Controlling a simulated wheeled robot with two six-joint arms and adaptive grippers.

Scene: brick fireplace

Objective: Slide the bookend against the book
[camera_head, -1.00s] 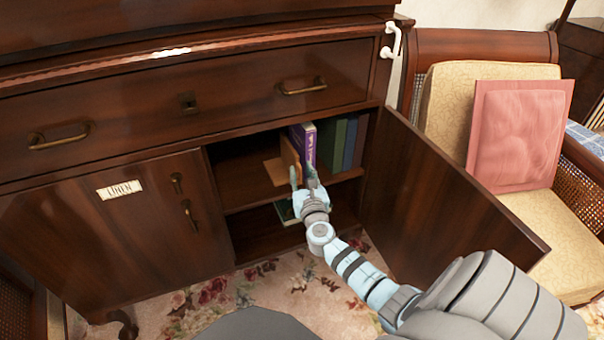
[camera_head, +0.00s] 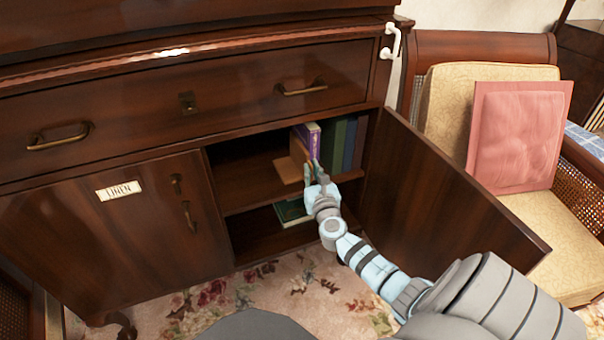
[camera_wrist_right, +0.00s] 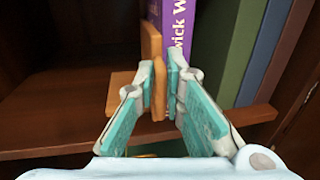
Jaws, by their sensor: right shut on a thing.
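The wooden bookend (camera_head: 288,170) stands upright on the upper shelf of the open cabinet, its flat base reaching left. It also shows in the right wrist view (camera_wrist_right: 151,42). The purple book (camera_head: 313,134) stands upright just to its right, and its spine shows in the right wrist view (camera_wrist_right: 180,30). Bookend and book look very close; I cannot tell whether they touch. My right gripper (camera_head: 313,171) is shut on the front edge of the bookend, in front of the purple book; its fingers show in the right wrist view (camera_wrist_right: 160,88). My left gripper is out of view.
Several green and blue books (camera_head: 344,143) stand right of the purple book. A green book (camera_head: 291,212) lies on the lower shelf. The open cabinet door (camera_head: 440,195) is right of my arm. The upper shelf's left part is clear.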

